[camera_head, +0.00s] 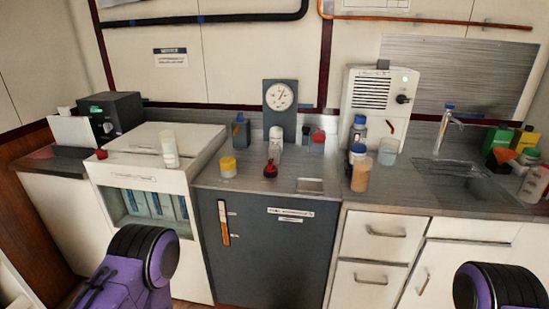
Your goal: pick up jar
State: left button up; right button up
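Several things could be the jar; I cannot tell which one is meant. A small squat jar with a yellow lid (228,166) stands on the dark counter at left of centre. A taller pale jar (169,149) stands on the white cabinet to its left. A tan cylindrical container (361,174) and a pale, open-looking container (388,152) stand further right, beside blue-capped bottles (357,152). My two purple-and-black arms show only at the bottom left and bottom right, well short of the counter. Neither gripper's fingers are in view.
A red-topped bottle (271,168) and a white bottle (275,138) stand mid-counter before a gauge (280,97). A sink (465,180) lies right, with bottles crowded beyond it. White drawers (380,236) and a dark cabinet door (265,250) front the counter.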

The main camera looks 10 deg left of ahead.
aim_at(273, 151)
jog(key=u, duration=2.15)
jog(key=i, duration=1.15)
jog(key=z, duration=1.65)
